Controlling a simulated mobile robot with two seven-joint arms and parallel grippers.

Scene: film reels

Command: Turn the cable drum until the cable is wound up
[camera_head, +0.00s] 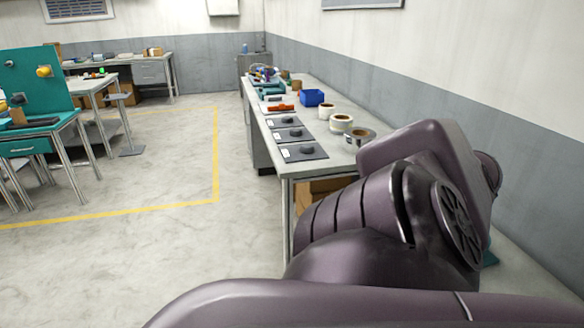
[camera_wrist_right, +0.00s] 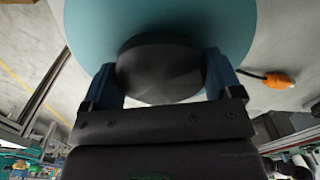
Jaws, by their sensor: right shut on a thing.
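In the right wrist view, a large teal disc, the face of the cable drum (camera_wrist_right: 235,28), fills the top. A round black knob or hub (camera_wrist_right: 160,72) stands out from it. My right gripper (camera_wrist_right: 162,80) has its two blue fingers on either side of this black part and is shut on it. A short dark cable with an orange end piece (camera_wrist_right: 279,80) lies right of the drum. Any cable wound on the drum is hidden behind the disc. In the head view my arm covers the drum; only a small teal edge (camera_head: 489,259) shows beside it. My left gripper is out of view.
A long workbench (camera_head: 292,168) runs along the right wall, with dark mats (camera_head: 302,152), pale rolls (camera_head: 341,123) and a blue bin (camera_head: 312,97) on it. A teal workstation (camera_head: 25,145) stands at left. The floor (camera_head: 140,240) between is clear, marked with a yellow line.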

